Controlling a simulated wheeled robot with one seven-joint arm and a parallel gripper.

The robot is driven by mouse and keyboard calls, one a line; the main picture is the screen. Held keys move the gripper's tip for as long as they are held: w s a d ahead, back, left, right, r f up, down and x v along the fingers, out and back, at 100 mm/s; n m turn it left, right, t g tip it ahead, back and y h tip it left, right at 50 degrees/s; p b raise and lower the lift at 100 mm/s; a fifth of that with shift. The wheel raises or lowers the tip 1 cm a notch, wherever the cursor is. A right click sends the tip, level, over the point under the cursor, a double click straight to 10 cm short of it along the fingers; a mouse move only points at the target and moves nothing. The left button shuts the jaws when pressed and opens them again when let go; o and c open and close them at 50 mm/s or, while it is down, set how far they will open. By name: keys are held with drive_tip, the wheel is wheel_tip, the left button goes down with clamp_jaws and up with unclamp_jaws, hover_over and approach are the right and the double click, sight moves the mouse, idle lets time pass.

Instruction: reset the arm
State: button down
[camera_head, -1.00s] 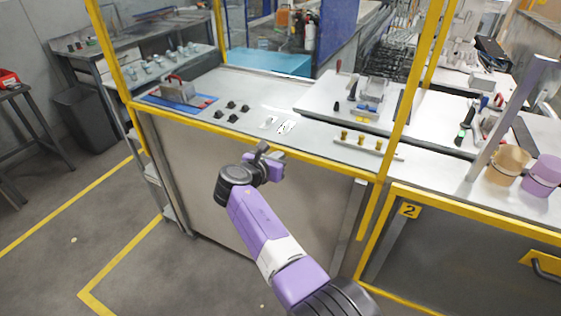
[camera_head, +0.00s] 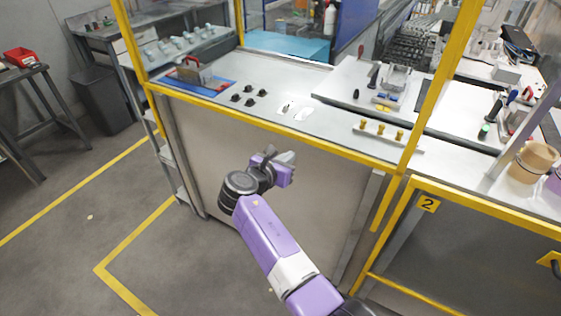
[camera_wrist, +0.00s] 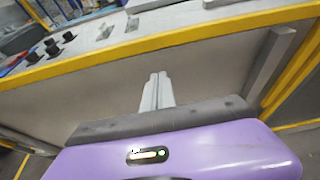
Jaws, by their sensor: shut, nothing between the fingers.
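My gripper (camera_head: 288,157) is at the end of my purple and white arm, in front of the bench's grey front panel and below its yellow front edge. In the wrist view my gripper (camera_wrist: 157,78) shows its two grey fingers pressed together with nothing between them. It is apart from the bench and holds nothing.
The workbench (camera_head: 215,100) has a yellow frame and edge (camera_head: 270,126). On it are several black pieces (camera_head: 249,96), a blue mat with a box (camera_head: 196,72), white pieces (camera_head: 302,113) and a strip with yellow pegs (camera_head: 381,128). Floor at left is open.

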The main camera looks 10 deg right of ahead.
drive_tip(key=a+r+m+t+y, duration=0.2)
drive_tip(key=a+r+m+y, duration=0.15)
drive_tip(key=a, duration=0.45)
drive_tip(key=s+a+f+m+t+y, duration=0.2)
drive_tip(key=s+a+f+m+y, duration=0.15)
drive_tip(key=s+m+y, duration=0.35)
drive_tip(key=s+d+r+m, duration=0.1)
drive_tip(key=s+d+m, duration=0.5)
drive_tip(key=s, duration=1.1)
drive_tip(key=s+d+r+m+h, duration=0.1)
drive_tip(key=s+d+m, duration=0.5)
drive_tip(key=s, duration=1)
drive_tip(key=s+d+r+m+h, duration=0.1)
drive_tip(key=s+d+m, duration=0.5)
drive_tip(key=s, duration=1.1)
drive_tip(key=shift+s+d+r, duration=0.35)
drive_tip(key=shift+d+r, duration=0.1)
drive_tip(key=shift+d, duration=0.7)
